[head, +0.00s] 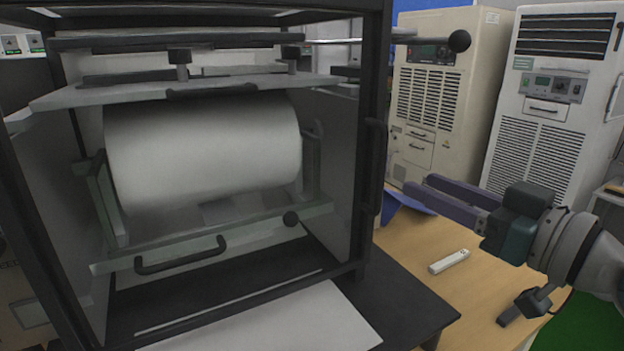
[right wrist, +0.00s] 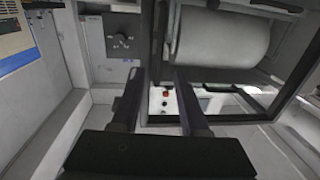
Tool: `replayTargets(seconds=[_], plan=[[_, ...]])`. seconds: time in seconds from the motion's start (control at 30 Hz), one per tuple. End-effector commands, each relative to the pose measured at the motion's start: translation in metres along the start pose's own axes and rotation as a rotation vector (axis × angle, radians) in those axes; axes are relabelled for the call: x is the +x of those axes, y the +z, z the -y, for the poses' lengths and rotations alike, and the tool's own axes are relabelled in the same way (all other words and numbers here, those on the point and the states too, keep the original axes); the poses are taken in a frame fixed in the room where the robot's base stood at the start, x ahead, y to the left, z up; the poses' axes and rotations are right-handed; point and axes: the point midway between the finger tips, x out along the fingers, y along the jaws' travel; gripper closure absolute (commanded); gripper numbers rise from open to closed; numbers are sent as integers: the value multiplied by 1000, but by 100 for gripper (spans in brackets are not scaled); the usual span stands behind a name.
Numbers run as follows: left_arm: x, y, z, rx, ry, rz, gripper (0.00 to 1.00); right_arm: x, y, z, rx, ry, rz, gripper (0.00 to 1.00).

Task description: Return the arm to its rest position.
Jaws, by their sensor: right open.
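My right gripper (head: 432,203) comes in from the right in the head view, above the wooden table and to the right of the black-framed machine. Its two fingers are apart with nothing between them. In the right wrist view the gripper (right wrist: 157,75) also shows spread fingers, pointing toward a grey panel and the machine's opening. The machine (head: 372,130) holds a large white roll (head: 205,150) inside its frame. My left gripper is not in the head view.
A white remote-like object (head: 449,262) lies on the wooden table (head: 470,300) below my right gripper. A blue item (head: 403,208) stands behind the fingers. Two tall cabinets (head: 433,90) (head: 550,120) stand at the back right. A black knobbed rod (head: 459,41) sticks out from the machine.

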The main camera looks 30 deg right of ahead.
Motion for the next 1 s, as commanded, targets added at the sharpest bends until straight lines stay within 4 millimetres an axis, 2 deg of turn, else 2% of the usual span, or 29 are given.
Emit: replayTargets(seconds=[0.27,0.37,0.47,0.53,0.63,0.73,0.83,1.0], plan=[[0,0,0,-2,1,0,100,0,0,0,0,0,0,55],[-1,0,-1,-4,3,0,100,0,3,6,3,-11,16,55],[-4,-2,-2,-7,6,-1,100,-3,17,32,13,-65,94,55],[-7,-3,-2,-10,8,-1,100,-10,33,64,17,-128,194,55],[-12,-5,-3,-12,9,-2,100,-30,58,114,4,-218,381,55],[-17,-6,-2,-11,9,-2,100,-56,76,150,-28,-265,576,55],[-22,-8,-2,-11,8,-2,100,-86,87,167,-60,-257,761,55],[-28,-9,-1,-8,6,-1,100,-135,89,169,-85,-163,1028,55]])
